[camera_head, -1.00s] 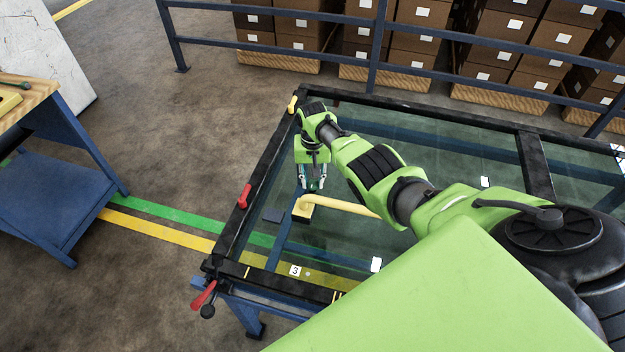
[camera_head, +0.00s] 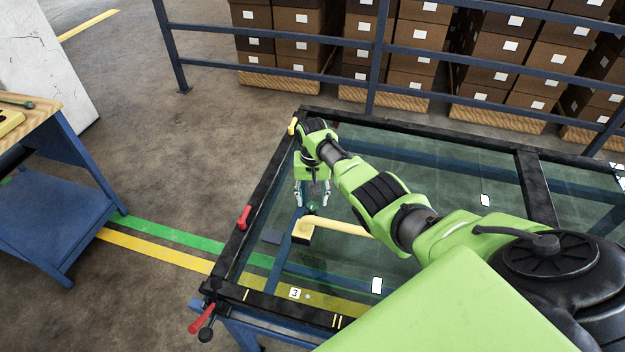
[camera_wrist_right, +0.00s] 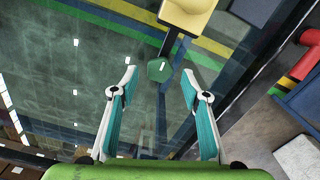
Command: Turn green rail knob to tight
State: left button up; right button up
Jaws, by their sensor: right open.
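The green knob (camera_head: 312,207) sits just beyond the yellow block at the end of the yellow rail. In the right wrist view the knob (camera_wrist_right: 157,71) is a dark green, many-sided disc with a short white mark, slightly slanted. My right gripper (camera_head: 312,197) is open and empty, with its fingers pointing down close above the knob. In the wrist view its two teal-padded fingers (camera_wrist_right: 159,77) stand apart on either side of the knob, with gaps on both sides. My left gripper is not in view.
The yellow rail (camera_head: 342,228) lies beside the knob over a glass panel in a black frame (camera_head: 262,185). Red handles (camera_head: 244,217) and a yellow one (camera_head: 292,126) sit along the frame's left edge. A blue workbench (camera_head: 50,200) stands at left; floor between is clear.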

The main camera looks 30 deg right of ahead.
aim_at(313, 204)
notch_tip(313, 204, up, 10)
jog(key=shift+r, duration=0.15)
dwell(0.7)
